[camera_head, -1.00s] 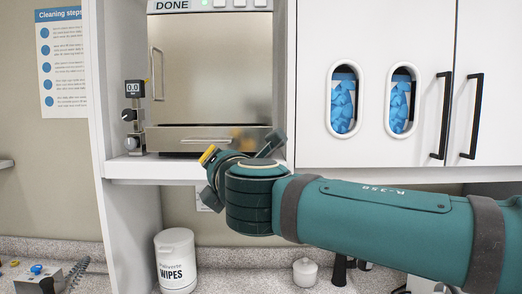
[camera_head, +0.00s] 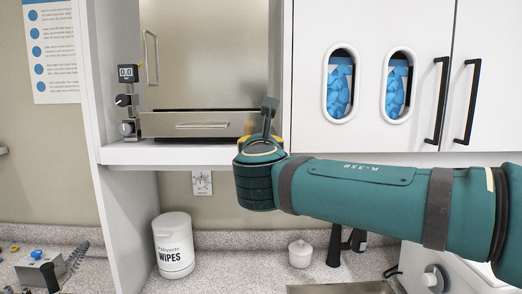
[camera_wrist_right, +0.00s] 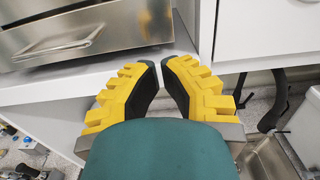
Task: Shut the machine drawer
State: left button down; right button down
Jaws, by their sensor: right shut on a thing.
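The machine (camera_head: 205,50) is a steel-fronted autoclave on a white shelf. Its low, wide drawer (camera_head: 160,125) has a thin bar handle (camera_head: 203,125) and sits under the big door. The drawer front (camera_wrist_right: 120,35) and its handle (camera_wrist_right: 60,47) fill the top left of the wrist view. My right gripper (camera_wrist_right: 160,65) is in front of the shelf, right of and below the handle. Its yellow fingers are nearly together, and I see nothing clear between their tips. In the head view my wrist mostly hides them. My left gripper is out of view.
White cabinet doors (camera_head: 390,20) are at the right. The shelf edge (camera_head: 170,155) runs below the machine. A wipes tub (camera_head: 173,245) and a white jar (camera_head: 300,254) stand on the lower counter.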

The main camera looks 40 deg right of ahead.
jog(key=x, duration=0.6)
jog(key=x, duration=0.3)
jog(key=shift+w+d, duration=0.2)
jog(key=shift+w, duration=0.15)
jog(key=shift+s, duration=0.1)
jog(key=shift+a, duration=0.1)
